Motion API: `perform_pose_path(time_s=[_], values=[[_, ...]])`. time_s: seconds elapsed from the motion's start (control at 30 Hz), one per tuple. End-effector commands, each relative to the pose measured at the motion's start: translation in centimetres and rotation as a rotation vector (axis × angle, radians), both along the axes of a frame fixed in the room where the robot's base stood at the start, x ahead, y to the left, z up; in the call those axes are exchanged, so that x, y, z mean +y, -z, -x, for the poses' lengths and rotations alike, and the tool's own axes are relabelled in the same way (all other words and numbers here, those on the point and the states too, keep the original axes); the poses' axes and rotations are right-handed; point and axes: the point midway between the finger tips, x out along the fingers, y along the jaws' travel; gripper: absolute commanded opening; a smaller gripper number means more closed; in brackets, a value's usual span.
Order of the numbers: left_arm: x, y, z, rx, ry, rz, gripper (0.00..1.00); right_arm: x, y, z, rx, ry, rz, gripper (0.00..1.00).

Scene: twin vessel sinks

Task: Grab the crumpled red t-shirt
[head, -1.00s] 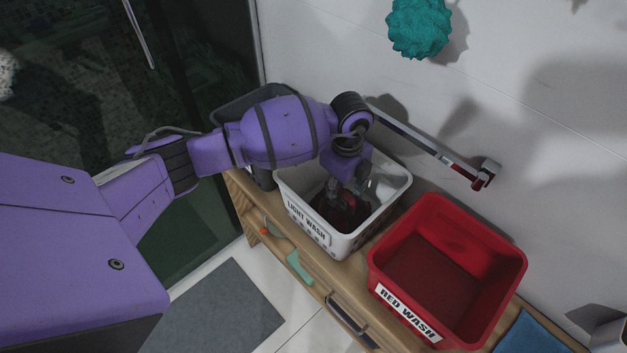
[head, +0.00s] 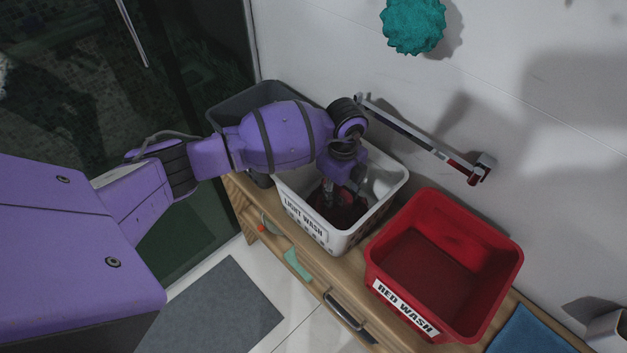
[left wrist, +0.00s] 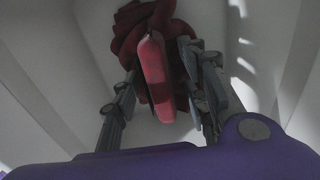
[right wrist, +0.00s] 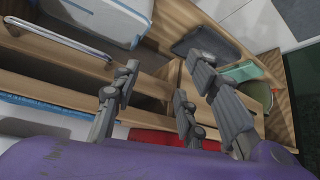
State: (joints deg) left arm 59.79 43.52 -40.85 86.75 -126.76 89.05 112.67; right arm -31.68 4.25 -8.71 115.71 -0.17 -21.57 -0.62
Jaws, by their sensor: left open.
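The crumpled red t-shirt (head: 350,215) lies at the bottom of the white bin labelled LIGHT WASH (head: 393,187). It also shows in the left wrist view (left wrist: 152,60), bunched up with a fold standing toward the camera. My left gripper (head: 330,200) is down inside the bin over the shirt. In the left wrist view its fingers (left wrist: 160,82) are apart, on either side of the raised red fold. I cannot tell whether they touch the cloth. My right gripper (right wrist: 160,85) is open and empty in the right wrist view, in front of the wooden cabinet.
An empty red bin labelled RED WASH (head: 378,255) stands right of the white bin on the wooden counter. A dark grey bin (head: 222,112) is behind my left arm. A metal wall bar (head: 425,142) runs behind the bins. A blue cloth (head: 528,335) lies at lower right.

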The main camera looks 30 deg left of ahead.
Motion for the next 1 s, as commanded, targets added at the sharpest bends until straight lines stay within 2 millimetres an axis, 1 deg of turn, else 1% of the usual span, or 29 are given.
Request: perform_pose_path(time_s=[0.1,0.4,0.43,0.87,1.0], values=[[-0.11,-0.21,-0.21,-0.004,0.001,0.000,0.41,0.00,-0.01,-0.02,0.000,0.000,0.000,0.40],[-0.12,-0.22,-0.21,-0.005,0.002,0.002,0.01,-0.01,-0.03,-0.03,-0.001,0.000,0.000,0.40],[-0.12,-0.22,-0.21,-0.005,0.002,0.002,0.00,-0.01,-0.03,-0.03,-0.001,0.000,0.000,0.40],[-0.14,-0.30,-0.24,-0.005,0.002,0.002,0.00,-0.02,-0.01,-0.03,-0.001,0.000,0.000,0.40],[-0.17,-0.75,-0.26,-0.007,0.003,0.002,0.00,-0.01,0.31,0.15,0.003,0.000,0.000,0.40]])
